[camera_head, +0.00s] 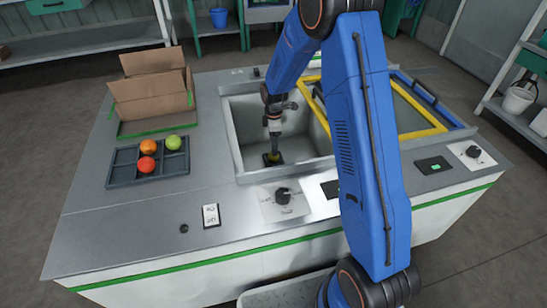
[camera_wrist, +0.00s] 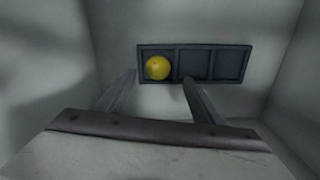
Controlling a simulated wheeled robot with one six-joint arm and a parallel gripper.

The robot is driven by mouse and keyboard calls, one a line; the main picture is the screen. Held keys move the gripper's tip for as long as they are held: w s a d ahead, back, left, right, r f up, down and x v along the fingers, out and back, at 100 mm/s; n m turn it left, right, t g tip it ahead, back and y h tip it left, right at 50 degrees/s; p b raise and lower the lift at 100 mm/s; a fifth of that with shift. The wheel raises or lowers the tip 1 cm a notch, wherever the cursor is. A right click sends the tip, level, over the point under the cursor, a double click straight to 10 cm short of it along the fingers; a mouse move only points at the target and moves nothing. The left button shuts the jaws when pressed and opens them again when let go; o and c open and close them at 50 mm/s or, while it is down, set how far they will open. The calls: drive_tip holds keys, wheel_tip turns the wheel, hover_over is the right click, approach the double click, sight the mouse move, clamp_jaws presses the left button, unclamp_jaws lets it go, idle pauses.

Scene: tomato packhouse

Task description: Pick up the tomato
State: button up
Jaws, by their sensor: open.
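A yellow tomato (camera_wrist: 158,67) sits in the left compartment of a dark three-compartment tray (camera_wrist: 228,66) on the basin floor in the wrist view. My gripper (camera_wrist: 159,79) is open and empty, with its two fingertips on either side of the tomato in the picture and apart from it. In the head view my gripper (camera_head: 274,150) points down inside the sunken basin (camera_head: 242,158) and largely hides the tray and the tomato below.
Basin walls stand close around my gripper. Left on the counter, a grey divided tray (camera_head: 121,173) holds an orange tomato (camera_head: 149,148), a red tomato (camera_head: 146,164) and a green tomato (camera_head: 173,142). An open cardboard box (camera_head: 150,98) stands behind. A yellow-framed panel (camera_head: 411,133) lies right.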

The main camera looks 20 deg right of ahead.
drive_tip(key=shift+w+a+f, duration=0.1)
drive_tip(key=shift+w+f, duration=0.05)
drive_tip(key=shift+f, duration=1.55)
drive_tip(key=shift+w+f, duration=0.1)
drive_tip(key=shift+f, duration=1.55)
drive_tip(key=c, duration=0.8)
